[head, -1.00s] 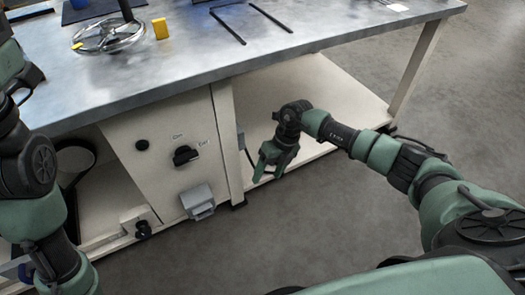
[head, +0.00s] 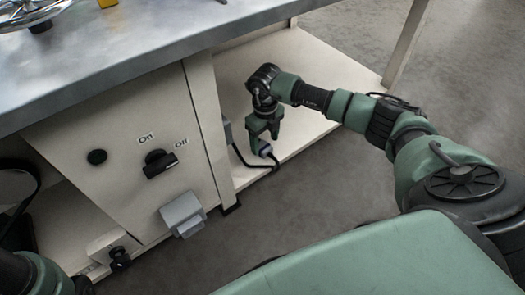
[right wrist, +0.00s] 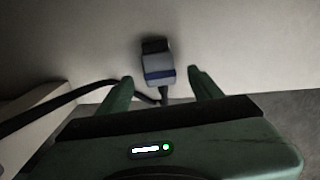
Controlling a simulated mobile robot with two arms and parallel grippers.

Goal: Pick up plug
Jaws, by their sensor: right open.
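The plug (head: 265,150) is small and grey with a blue band, and lies on the cream lower shelf of the workbench near its front edge. In the right wrist view the plug (right wrist: 158,68) has a dark end, and a cable leaves its near side. My right gripper (head: 263,136) points down over the shelf, open and empty. In the right wrist view the fingertips of my right gripper (right wrist: 160,77) stand either side of the plug's line, with the plug at and just beyond the tips. Only part of my left arm shows, at the lower left; its gripper is out of view.
A black cable (head: 240,156) runs from the cabinet side to the plug. The cabinet front has a black On/Off knob (head: 157,163) and a grey covered box (head: 183,214). A table leg (head: 405,45) stands right of the shelf. The metal tabletop (head: 150,45) overhangs.

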